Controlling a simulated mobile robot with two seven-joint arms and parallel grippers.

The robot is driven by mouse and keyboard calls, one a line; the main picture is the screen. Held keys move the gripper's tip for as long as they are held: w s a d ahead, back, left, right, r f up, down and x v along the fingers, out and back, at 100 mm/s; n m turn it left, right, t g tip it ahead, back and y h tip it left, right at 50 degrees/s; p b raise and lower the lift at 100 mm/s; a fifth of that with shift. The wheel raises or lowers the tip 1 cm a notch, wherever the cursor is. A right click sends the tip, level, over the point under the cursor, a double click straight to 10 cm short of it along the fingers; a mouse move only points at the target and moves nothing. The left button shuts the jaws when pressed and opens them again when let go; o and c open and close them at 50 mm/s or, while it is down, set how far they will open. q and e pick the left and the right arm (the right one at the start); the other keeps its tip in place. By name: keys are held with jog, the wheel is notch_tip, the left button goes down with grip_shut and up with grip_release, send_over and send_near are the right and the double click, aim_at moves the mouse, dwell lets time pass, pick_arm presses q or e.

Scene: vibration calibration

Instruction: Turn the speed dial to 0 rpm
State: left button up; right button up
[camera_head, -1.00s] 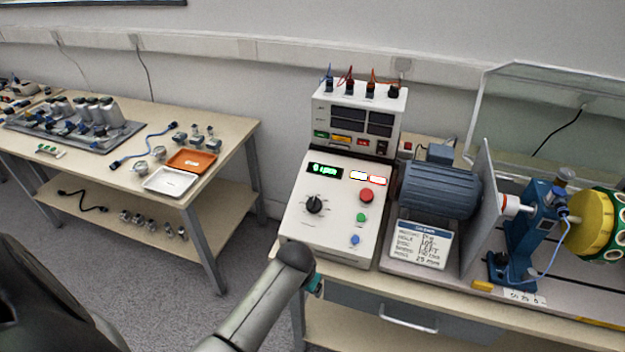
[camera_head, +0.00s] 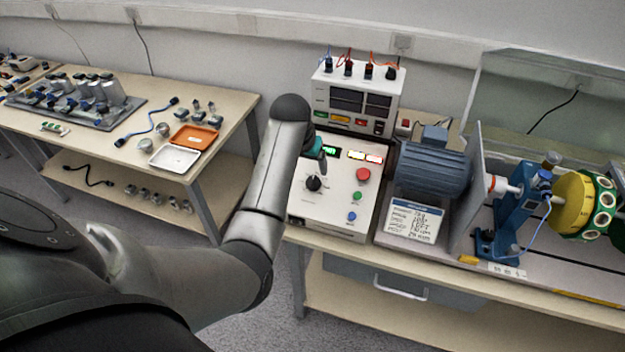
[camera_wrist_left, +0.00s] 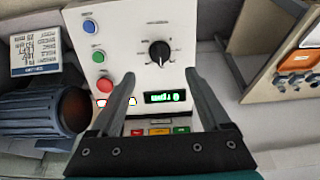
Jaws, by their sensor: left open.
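The black speed dial (camera_head: 313,183) sits on the sloped white control panel (camera_head: 345,215). In the left wrist view the dial (camera_wrist_left: 159,52) is beyond the fingertips, between their lines, with a pale pointer mark. The green-lit display (camera_wrist_left: 165,97) lies between the fingers; its reading is hard to make out. My left gripper (camera_wrist_left: 158,80) is open and empty. In the head view my left gripper (camera_head: 319,160) is over the panel just above the dial, partly hidden by its wrist, and covers part of the display (camera_head: 329,150). My right gripper is not in view.
Red (camera_head: 363,174), green and blue buttons lie right of the dial. A blue motor (camera_head: 433,168) and a written card (camera_head: 412,220) stand to the right. A side table with an orange tray (camera_head: 194,137) and a white tray (camera_head: 175,158) is at left.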

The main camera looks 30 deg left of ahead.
aim_at(313, 179)
pick_arm(q)
jog(key=b+x, duration=0.2)
jog(key=x, duration=0.7)
grip_shut()
dwell(0.6)
jog(key=shift+r, duration=0.1)
